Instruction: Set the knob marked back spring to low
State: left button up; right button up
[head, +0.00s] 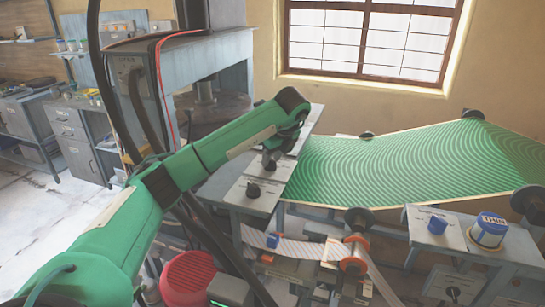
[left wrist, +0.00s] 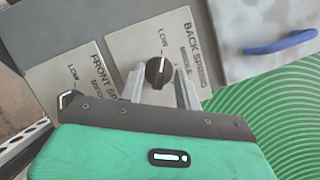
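The back spring knob (left wrist: 158,72) is a round black knob with a white pointer line, on a grey plate (left wrist: 130,42) lettered "BACK SPRING" in the left wrist view. Its pointer runs up and slightly right, roughly toward the word LOW; MIDDLE stands to the right. My left gripper (left wrist: 160,82) is open, one finger on either side of the knob, with small gaps seeming to show. In the head view my left gripper (head: 272,155) is over the panel and largely hides this knob. My right gripper is not in view.
The front spring plate (left wrist: 75,82) lies beside it; its black knob (head: 253,190) shows in the head view. A green patterned belt (head: 390,170) runs to the right. A blue handle (left wrist: 281,42) is nearby. A blue knob (head: 437,224) and a blue-and-white tin (head: 489,232) stand at right.

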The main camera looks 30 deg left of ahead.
pick_arm(q)
jog(key=p+v, duration=0.1)
jog(key=v, duration=1.2)
jog(key=shift+d+r, duration=0.2)
jog(key=shift+r, duration=0.1)
dwell(0.4)
